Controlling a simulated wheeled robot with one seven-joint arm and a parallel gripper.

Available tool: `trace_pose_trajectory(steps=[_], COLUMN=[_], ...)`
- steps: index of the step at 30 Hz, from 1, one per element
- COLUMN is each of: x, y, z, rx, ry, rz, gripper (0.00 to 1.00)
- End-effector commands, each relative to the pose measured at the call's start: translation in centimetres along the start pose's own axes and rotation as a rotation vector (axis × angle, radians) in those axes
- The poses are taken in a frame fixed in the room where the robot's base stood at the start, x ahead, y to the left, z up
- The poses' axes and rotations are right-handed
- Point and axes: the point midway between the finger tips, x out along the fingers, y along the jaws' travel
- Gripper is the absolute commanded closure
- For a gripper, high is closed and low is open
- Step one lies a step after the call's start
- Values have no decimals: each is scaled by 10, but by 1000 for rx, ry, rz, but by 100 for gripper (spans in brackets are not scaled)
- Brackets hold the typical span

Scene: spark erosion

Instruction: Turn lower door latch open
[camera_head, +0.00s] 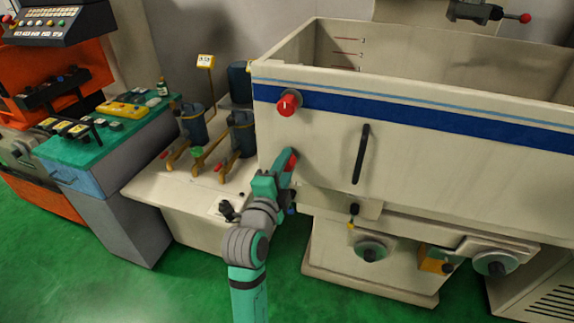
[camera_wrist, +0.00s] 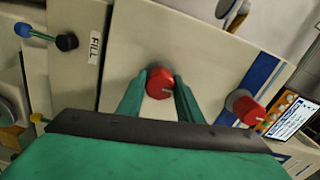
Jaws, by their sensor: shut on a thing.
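The lower door latch (camera_wrist: 159,84) is a red knob on the cream tank front. In the wrist view it sits between the two green fingers of my gripper (camera_wrist: 159,88), which touch it on both sides. In the head view my gripper (camera_head: 288,166) reaches the tank's left front edge, and only a bit of red latch shows beside the fingers. The upper latch (camera_head: 288,104), a red knob with a grey base, is above it on the blue stripe, and it also shows at the right in the wrist view (camera_wrist: 245,107). The tank door (camera_head: 420,150) looks shut.
A black vertical handle (camera_head: 361,154) is on the door to the right. Handwheels (camera_head: 371,251) are below the tank. Filter canisters (camera_head: 240,132) stand close to the left. In the wrist view, a black knob (camera_wrist: 67,41) is beside a FILL label (camera_wrist: 95,47).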

Motion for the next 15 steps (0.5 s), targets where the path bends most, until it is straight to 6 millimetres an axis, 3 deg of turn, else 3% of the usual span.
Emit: trace_pose_trajectory(steps=[15], x=[2], y=[2], z=[-2], rx=[39], ry=[3], rz=[3], gripper=[90])
